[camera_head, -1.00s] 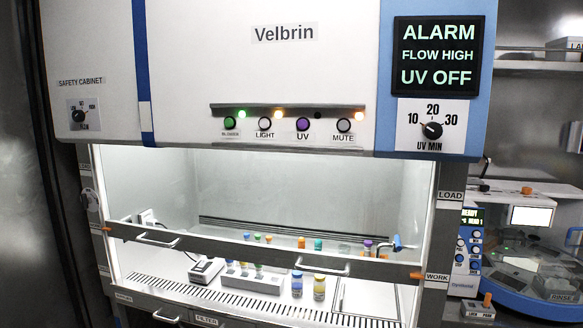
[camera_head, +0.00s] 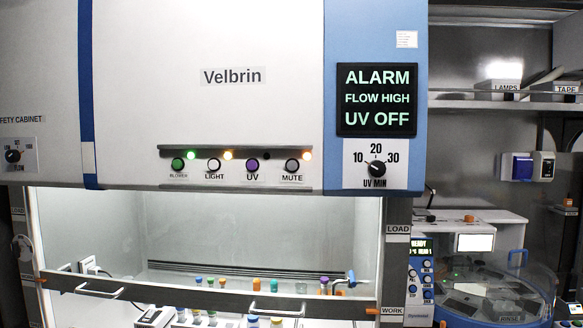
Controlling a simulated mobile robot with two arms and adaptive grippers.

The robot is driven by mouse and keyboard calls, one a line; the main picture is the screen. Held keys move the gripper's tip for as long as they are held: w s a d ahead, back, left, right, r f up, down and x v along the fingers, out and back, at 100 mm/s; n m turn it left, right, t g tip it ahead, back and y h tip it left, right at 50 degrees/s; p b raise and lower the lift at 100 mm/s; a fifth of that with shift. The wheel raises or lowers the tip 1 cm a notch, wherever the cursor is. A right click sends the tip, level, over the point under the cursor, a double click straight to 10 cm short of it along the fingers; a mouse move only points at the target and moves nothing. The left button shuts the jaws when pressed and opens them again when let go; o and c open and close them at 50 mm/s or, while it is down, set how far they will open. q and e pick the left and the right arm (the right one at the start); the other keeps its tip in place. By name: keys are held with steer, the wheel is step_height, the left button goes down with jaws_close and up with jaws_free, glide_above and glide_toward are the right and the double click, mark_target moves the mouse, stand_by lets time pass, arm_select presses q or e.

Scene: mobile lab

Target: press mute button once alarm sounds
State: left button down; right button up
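The mute button (camera_head: 292,165) is a grey round button at the right end of the button row on the white cabinet front. An orange lamp (camera_head: 306,155) glows just above and right of it. The display (camera_head: 376,100) on the blue panel reads ALARM, FLOW HIGH, UV OFF. The green blower button (camera_head: 178,165), white light button (camera_head: 214,165) and purple UV button (camera_head: 252,166) sit to its left. Neither of my grippers is in view.
The cabinet's sash bar (camera_head: 200,298) crosses the lower opening, with several vials behind and below it. A UV minutes knob (camera_head: 376,169) is right of the buttons. Shelves (camera_head: 490,104) and a blue-based machine (camera_head: 490,300) stand at the right. Nothing blocks the button row.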

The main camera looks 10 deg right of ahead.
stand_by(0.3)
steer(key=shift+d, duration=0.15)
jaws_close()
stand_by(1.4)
